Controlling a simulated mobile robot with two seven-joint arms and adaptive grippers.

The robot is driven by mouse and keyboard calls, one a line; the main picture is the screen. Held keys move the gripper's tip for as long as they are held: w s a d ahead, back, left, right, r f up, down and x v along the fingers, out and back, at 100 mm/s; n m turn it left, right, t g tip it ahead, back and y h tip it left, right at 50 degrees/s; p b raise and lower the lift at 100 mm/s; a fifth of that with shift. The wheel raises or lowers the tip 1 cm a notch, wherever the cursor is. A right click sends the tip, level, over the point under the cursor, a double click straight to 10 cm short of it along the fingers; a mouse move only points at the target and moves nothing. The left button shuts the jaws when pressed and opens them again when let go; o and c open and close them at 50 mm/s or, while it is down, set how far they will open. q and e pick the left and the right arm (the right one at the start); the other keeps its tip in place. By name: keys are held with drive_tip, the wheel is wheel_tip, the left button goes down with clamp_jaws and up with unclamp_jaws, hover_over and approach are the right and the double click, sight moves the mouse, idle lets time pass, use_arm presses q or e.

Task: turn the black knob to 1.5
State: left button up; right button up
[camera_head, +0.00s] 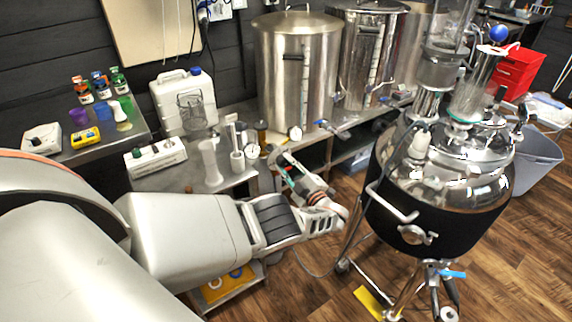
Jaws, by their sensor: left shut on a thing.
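A white control box (156,158) lies on the metal bench at left centre, with a green knob and small dark knobs on its top. Which one is the black knob is too small to tell, and no scale or number is readable. My left gripper (328,217) reaches in from the left, over the floor to the right of the box and apart from it. It is shut on a slim banded thing (291,170) with teal and reddish parts, which I cannot identify clearly. My right gripper is not in view.
A steel kettle (290,75) stands behind my left gripper. A black-jacketed vessel (425,215) on legs stands close to its right. A white jug (184,100), a white device (42,139) and several small bottles stand at the left.

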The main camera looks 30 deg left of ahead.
use_arm(q)
drive_tip(key=shift+m, duration=1.3)
drive_tip(key=o, duration=1.1)
drive_tip(key=shift+d, duration=0.1)
